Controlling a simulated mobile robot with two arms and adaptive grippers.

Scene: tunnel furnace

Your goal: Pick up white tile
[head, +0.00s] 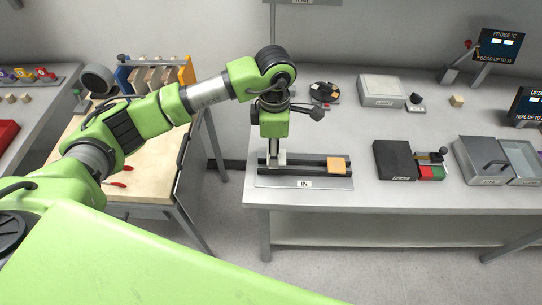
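My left arm reaches in from the left, with its wrist pointing down over the left end of the IN rack (304,183). My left gripper (276,157) is low at the rack's rails. A small pale piece (281,158) shows at its lower end; it may be the white tile, but it is too small to be sure. Whether the fingers are open or shut on it cannot be made out. My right gripper is not in view.
The grey table (390,196) also holds a dark box (394,160), a lidded grey case (483,160), a LIGHT box (382,90) and a round dark holder (324,92). A wooden bench (142,178) stands left across a floor gap. The tabletop right of the rack's front is clear.

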